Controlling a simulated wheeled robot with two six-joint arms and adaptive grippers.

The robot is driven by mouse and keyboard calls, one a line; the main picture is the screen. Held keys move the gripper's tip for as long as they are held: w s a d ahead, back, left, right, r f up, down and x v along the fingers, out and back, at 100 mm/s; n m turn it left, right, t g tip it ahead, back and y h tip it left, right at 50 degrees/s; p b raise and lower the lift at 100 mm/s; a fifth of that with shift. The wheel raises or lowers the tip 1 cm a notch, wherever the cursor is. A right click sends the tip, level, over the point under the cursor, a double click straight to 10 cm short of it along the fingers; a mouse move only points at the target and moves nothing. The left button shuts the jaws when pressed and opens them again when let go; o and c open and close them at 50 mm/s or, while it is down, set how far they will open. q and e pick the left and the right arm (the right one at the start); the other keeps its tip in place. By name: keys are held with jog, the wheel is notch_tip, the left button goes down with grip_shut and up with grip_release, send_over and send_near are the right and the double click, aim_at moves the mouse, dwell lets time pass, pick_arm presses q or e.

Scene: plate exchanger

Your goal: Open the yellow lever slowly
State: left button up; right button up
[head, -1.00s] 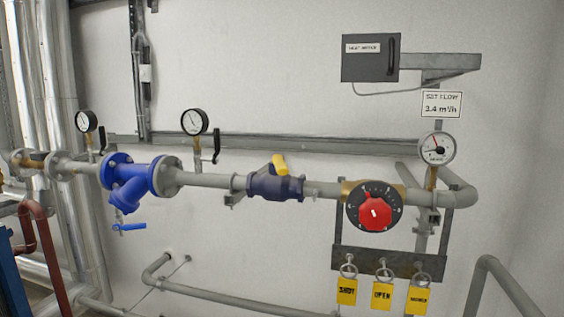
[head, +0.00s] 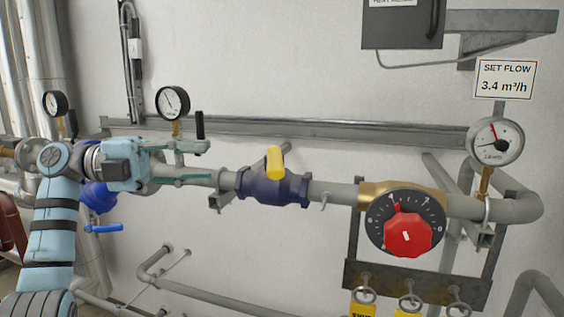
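The yellow lever (head: 275,162) sits on top of a dark blue valve body (head: 272,188) in the grey pipe, in the middle of the head view. It looks short from here and stands up from the valve, so its exact angle is hard to tell. My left gripper (head: 211,162) comes in from the left, with its fingers pointing right toward the lever. The two fingers are apart with nothing between them. In the picture there is a gap between the fingertips and the lever. My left arm hides part of the blue strainer (head: 98,197). My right gripper is not in view.
A red knob (head: 407,236) on a black dial is right of the valve. A gauge (head: 496,141) and a "SET FLOW 3.4 m³/h" sign (head: 506,78) are farther right. A second gauge (head: 172,103) stands above my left gripper. Yellow tags (head: 362,311) hang at the bottom.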

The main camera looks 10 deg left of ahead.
pick_arm(q)
send_near(275, 156)
jog(key=d, duration=0.3)
jog(key=x, duration=0.5)
jog(key=w+f+p+x, duration=0.1)
jog(key=x, duration=0.1)
jog(key=shift+w, duration=0.15)
jog(key=shift+s+a+r, duration=0.1)
jog(key=shift+s, duration=0.25)
jog(key=shift+c, duration=0.4)
jog(key=shift+w, duration=0.1)
grip_shut()
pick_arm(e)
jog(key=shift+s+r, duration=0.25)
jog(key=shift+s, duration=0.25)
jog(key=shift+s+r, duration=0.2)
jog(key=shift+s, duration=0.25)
